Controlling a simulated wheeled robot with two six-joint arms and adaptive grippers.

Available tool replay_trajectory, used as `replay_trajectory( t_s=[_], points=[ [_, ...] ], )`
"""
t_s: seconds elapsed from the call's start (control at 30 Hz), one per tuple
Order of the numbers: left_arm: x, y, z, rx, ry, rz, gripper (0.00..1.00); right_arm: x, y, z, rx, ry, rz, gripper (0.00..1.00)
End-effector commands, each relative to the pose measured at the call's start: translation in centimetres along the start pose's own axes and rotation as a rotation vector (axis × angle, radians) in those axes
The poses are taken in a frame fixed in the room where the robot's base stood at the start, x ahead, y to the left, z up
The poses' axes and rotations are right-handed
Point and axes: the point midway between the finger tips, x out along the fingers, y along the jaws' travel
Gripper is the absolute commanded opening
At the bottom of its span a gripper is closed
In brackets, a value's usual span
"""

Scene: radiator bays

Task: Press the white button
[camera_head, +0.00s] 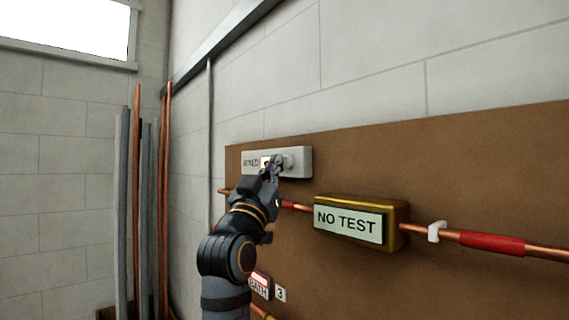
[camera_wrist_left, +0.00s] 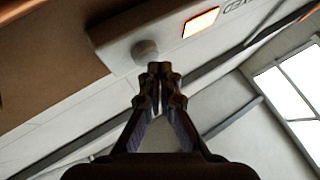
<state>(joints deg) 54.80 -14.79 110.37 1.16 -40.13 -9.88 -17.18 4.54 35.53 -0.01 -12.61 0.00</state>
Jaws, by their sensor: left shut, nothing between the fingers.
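The white button (camera_head: 288,161) is a round pale knob on a pale wall box (camera_head: 301,163), which is fixed on the brown board. In the left wrist view the button (camera_wrist_left: 146,51) stands out from the box (camera_wrist_left: 112,38), beside a lit window with an orange edge (camera_wrist_left: 201,22). My left gripper (camera_head: 274,165) is shut and empty, in front of the box and partly covering it. In the left wrist view its fingertips (camera_wrist_left: 160,70) are close to the button, a little to the right and below. I cannot tell whether they touch it. My right gripper is not in view.
A brass-framed "NO TEST" sign (camera_head: 347,221) sits right of my left arm on a copper pipe (camera_head: 446,234) with red sleeves. A "BATH" tag (camera_head: 259,285) is low by the arm. Upright pipes (camera_head: 136,200) stand at left.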

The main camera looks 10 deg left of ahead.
Motion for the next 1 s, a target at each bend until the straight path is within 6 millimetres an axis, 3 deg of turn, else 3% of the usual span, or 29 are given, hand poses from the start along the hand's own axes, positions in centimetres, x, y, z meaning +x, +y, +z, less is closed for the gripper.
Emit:
replay_trajectory(
  t_s=[1.0],
  points=[
    [0.78, 0.54, 0.58, 0.001, -0.001, 0.0, 0.0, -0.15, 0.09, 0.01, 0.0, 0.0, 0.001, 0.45]
  ],
)
